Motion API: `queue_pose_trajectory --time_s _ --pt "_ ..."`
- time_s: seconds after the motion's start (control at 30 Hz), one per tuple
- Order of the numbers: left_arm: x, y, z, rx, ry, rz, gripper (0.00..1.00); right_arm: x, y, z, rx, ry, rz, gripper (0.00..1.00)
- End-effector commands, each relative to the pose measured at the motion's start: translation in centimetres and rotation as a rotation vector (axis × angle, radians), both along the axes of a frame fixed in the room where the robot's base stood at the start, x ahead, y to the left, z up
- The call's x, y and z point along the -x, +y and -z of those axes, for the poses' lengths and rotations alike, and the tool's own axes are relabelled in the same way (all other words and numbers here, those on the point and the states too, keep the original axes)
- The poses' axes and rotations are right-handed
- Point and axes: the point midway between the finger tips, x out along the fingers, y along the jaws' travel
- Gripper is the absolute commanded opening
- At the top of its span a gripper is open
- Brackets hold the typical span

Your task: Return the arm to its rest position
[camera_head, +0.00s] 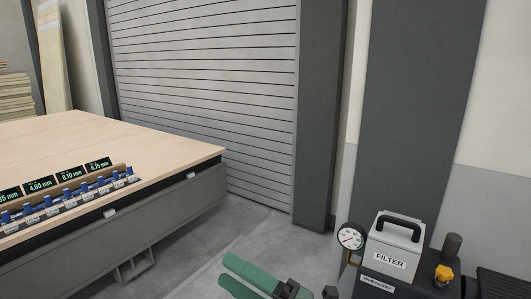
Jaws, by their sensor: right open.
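My left gripper is not in view.
A wood-topped bench (160,150) with a row of blue clamps and small displays (70,175) fills the left. A grey box labelled FILTER (390,260) with a gauge (350,236) stands lower right. A shutter (210,80) and dark pillar (318,120) are behind. Floor (235,228) between is clear.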

Motion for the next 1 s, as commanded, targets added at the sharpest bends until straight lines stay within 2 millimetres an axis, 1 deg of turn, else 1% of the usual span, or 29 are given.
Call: queue_pose_trajectory --time_s 0.03,0.07,0.1,0.17,0.2,0.23,0.27,0.3,0.37,0.4,0.47,0.5,0.57,0.6,0.7,0.83,1.0 --pt "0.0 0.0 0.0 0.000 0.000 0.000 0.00 -1.0 -2.2 -0.9 -0.129 0.084 0.085 0.60" --pt "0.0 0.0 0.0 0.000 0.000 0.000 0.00 -1.8 -3.7 -1.3 -0.204 0.135 0.142 0.60" --pt "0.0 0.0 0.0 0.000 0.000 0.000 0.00 -2.8 -6.0 -1.4 -0.299 0.210 0.219 0.60" --pt "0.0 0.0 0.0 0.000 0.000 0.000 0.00 -4.1 -9.6 -0.7 -0.431 0.333 0.338 0.60" --pt "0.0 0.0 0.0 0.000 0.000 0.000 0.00 -4.8 -12.0 0.4 -0.510 0.422 0.416 0.60" --pt "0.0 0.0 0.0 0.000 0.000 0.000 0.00 -5.2 -13.8 1.5 -0.565 0.491 0.478 0.60" --pt "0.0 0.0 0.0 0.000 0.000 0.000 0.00 -5.4 -15.5 2.8 -0.617 0.563 0.537 0.60" --pt "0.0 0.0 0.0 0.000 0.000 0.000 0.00 -5.4 -17.7 4.9 -0.679 0.662 0.618 0.60" --pt "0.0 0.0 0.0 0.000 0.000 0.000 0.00 -4.8 -20.7 8.4 -0.756 0.818 0.736 0.60" --pt "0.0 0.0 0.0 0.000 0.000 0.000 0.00 -4.1 -22.3 11.0 -0.798 0.921 0.811 0.60" --pt "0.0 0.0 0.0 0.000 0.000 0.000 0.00 -2.3 -24.2 14.8 -0.844 1.077 0.917 0.60" --pt "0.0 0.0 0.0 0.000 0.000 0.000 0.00 -0.8 -25.2 17.3 -0.864 1.181 0.983 0.60" --pt "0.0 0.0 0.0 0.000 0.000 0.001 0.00 1.7 -26.2 20.6 -0.883 1.330 1.071 0.60" --pt "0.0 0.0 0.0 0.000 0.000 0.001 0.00 3.4 -26.6 22.4 -0.888 1.418 1.120 0.60" --pt "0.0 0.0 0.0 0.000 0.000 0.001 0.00 7.5 -26.9 25.9 -0.879 1.608 1.218 0.60" --pt "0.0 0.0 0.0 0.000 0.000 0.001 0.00 12.3 -26.7 28.9 -0.847 1.806 1.308 0.60" --pt "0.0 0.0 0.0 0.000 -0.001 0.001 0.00 18.1 -26.1 31.1 -0.782 2.023 1.394 0.60"
